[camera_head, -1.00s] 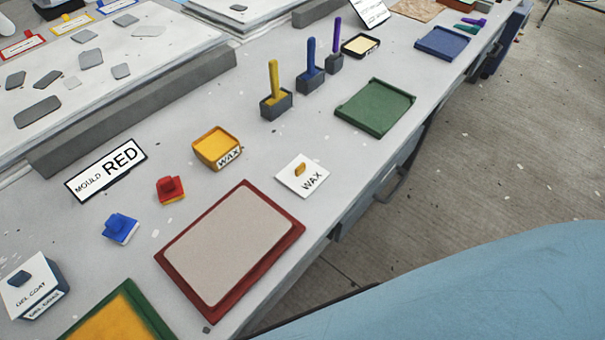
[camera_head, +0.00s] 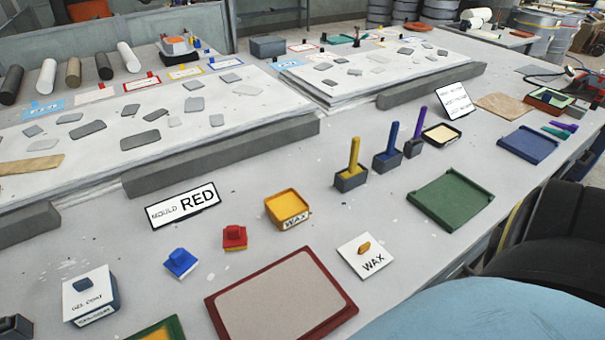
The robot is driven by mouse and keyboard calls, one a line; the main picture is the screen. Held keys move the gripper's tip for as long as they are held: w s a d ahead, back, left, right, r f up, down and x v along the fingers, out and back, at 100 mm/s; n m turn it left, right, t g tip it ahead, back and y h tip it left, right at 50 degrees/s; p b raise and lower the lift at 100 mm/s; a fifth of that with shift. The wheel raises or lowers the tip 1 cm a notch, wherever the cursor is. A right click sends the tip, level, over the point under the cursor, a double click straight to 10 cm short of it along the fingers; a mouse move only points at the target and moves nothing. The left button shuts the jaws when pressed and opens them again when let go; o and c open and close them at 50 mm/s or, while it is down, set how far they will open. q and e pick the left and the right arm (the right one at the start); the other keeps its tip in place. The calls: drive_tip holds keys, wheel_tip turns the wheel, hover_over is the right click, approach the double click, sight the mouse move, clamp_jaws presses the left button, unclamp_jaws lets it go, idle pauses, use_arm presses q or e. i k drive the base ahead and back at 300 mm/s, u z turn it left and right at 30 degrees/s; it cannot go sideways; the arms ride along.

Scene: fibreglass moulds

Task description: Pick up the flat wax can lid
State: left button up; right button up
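The flat wax can lid (camera_head: 366,255) is a white square plate with a small orange knob and the word WAX. It lies flat on the bench, right of the open wax can (camera_head: 287,208), which is square and filled with yellow-orange wax. The lid is apart from the can and just above the right corner of the red-framed mould (camera_head: 281,298). Nothing covers the lid. Neither of my grippers can be made out in this view.
A red knobbed block (camera_head: 234,238), a blue knobbed block (camera_head: 180,262) and the gel coat can (camera_head: 91,296) stand to the left. The green tray (camera_head: 450,199) and yellow-handled tool (camera_head: 352,168) are beyond the lid. A dark object (camera_head: 14,326) is cut off at the lower left.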

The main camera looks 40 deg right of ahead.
sight(364, 255)
drive_tip(key=u, duration=0.75)
drive_tip(key=k, duration=1.85)
drive_tip(key=z, duration=0.6)
drive_tip(key=i, duration=1)
